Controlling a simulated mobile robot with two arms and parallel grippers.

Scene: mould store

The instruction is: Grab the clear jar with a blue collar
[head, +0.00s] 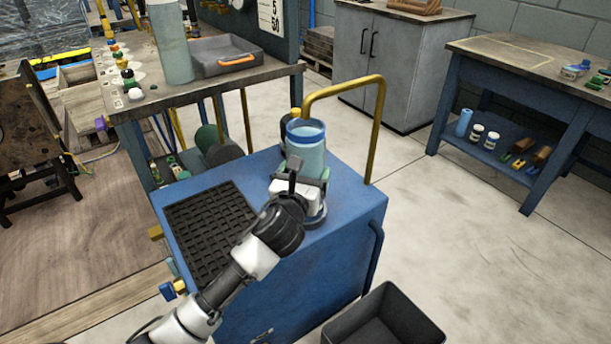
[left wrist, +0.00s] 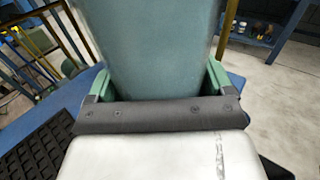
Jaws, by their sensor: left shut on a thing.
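The clear jar with a blue collar (head: 306,153) stands upright at the back right of a blue cart top (head: 345,200), near the yellow handle. My left gripper (head: 303,176) reaches it from the front and is shut on it. In the left wrist view the jar (left wrist: 152,48) fills the space between the two green fingers (left wrist: 156,85), one on each side. The gripper and wrist hide part of the jar's lower body in the head view. My right gripper is in neither view.
A black grid mat (head: 210,228) lies on the cart's left side. The yellow handle (head: 378,125) rises behind the jar. A dark open bin (head: 385,320) stands on the floor in front. A workbench (head: 130,105) with a grey tray (head: 222,55) stands behind left.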

